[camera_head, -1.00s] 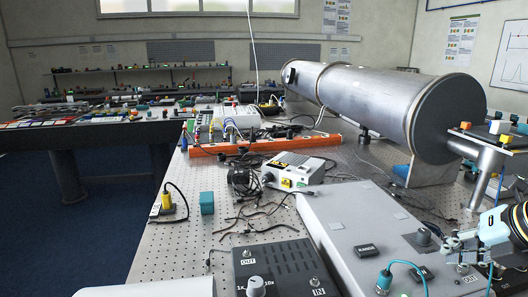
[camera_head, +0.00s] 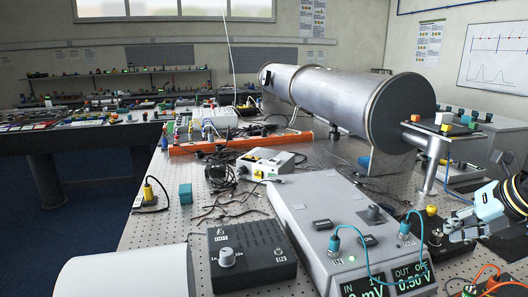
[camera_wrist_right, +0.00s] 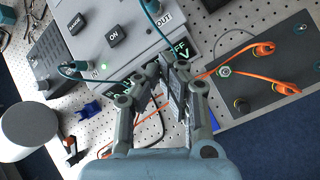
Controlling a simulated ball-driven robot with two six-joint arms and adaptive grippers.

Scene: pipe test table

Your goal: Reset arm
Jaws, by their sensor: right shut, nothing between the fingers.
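My right gripper (camera_head: 452,229) is at the right edge of the head view, beside the grey meter box (camera_head: 300,212). Its fingers are shut with nothing between them. In the right wrist view, the right gripper (camera_wrist_right: 168,72) reaches up from the bottom, and its fingers overlap part of the meter box's display side. The meter box (camera_wrist_right: 118,30) fills the upper left there. My left gripper is in neither view.
A black box with a dial (camera_head: 262,257) stands left of the meter box. Orange leads (camera_wrist_right: 262,48) join a dark panel (camera_wrist_right: 290,75) right of the fingers. A large metal cylinder (camera_head: 345,105) stands behind. Teal cables (camera_head: 348,232) loop up from the meter box.

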